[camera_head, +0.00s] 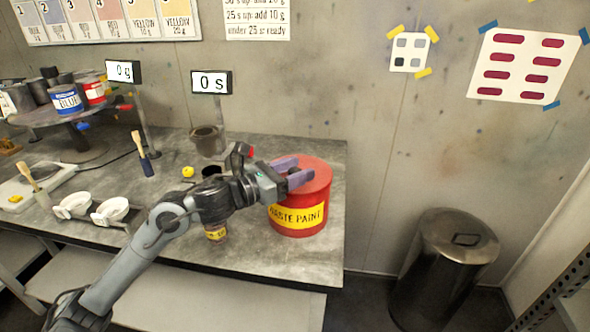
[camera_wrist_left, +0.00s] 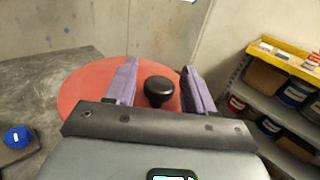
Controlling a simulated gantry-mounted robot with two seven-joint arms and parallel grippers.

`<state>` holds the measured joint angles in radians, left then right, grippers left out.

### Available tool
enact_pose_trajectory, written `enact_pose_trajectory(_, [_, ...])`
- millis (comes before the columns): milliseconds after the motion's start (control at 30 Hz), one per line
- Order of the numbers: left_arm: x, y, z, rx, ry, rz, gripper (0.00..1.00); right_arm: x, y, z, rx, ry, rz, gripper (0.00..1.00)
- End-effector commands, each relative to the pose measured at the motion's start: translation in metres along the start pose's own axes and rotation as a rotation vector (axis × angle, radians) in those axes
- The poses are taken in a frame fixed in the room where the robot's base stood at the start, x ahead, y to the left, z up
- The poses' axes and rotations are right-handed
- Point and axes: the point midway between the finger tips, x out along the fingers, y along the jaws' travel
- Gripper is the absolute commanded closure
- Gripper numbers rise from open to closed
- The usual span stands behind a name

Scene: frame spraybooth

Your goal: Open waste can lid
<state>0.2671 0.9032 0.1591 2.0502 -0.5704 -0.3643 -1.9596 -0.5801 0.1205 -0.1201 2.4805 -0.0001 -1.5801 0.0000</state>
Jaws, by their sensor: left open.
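The red waste can (camera_head: 299,217) stands on the right end of the grey bench, with a yellow "WASTE PAINT" label on its front. Its red lid (camera_head: 318,178) is on the can. In the left wrist view the lid (camera_wrist_left: 82,92) carries a round black knob (camera_wrist_left: 158,88). My left gripper (camera_head: 296,172) is open over the lid, and its purple fingers (camera_wrist_left: 159,82) stand on either side of the knob, apart from it. In the head view the knob is hidden by the gripper. My right gripper is not in view.
The grey bench (camera_head: 270,255) also holds two white dishes (camera_head: 110,210), a timer display (camera_head: 211,82) on a post and a carousel of paint tins (camera_head: 68,99). A metal bin (camera_head: 445,265) stands on the floor at right. A shelf with tins (camera_wrist_left: 270,100) shows in the wrist view.

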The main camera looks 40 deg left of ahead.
Motion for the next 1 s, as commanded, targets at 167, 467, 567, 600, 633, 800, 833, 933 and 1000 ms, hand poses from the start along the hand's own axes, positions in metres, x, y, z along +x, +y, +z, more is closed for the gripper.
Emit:
enact_pose_trajectory(167, [0.000,0.000,0.000,0.000,0.000,0.000,0.62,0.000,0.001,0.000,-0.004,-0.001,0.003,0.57])
enact_pose_trajectory(467, [0.000,0.000,0.000,0.001,0.000,0.000,1.00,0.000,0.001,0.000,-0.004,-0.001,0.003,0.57])
enact_pose_trajectory(567, [0.000,0.000,0.000,0.001,0.000,0.000,1.00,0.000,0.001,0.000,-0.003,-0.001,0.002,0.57])
enact_pose_trajectory(600, [0.000,0.000,0.001,0.001,0.000,0.000,1.00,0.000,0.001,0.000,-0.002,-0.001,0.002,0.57])
enact_pose_trajectory(633, [0.000,0.000,0.001,0.000,0.001,0.000,1.00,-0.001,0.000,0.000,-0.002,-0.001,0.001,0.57])
enact_pose_trajectory(800, [0.000,0.001,0.008,-0.016,0.019,0.000,1.00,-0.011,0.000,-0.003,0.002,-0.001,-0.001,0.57])
enact_pose_trajectory(833, [0.001,0.001,0.010,-0.021,0.026,0.000,1.00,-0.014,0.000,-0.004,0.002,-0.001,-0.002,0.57])
enact_pose_trajectory(933, [0.002,0.003,0.018,-0.049,0.056,0.000,1.00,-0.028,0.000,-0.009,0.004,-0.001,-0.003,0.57])
enact_pose_trajectory(1000, [0.003,0.005,0.026,-0.076,0.083,0.002,1.00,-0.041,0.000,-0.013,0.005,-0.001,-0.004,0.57])
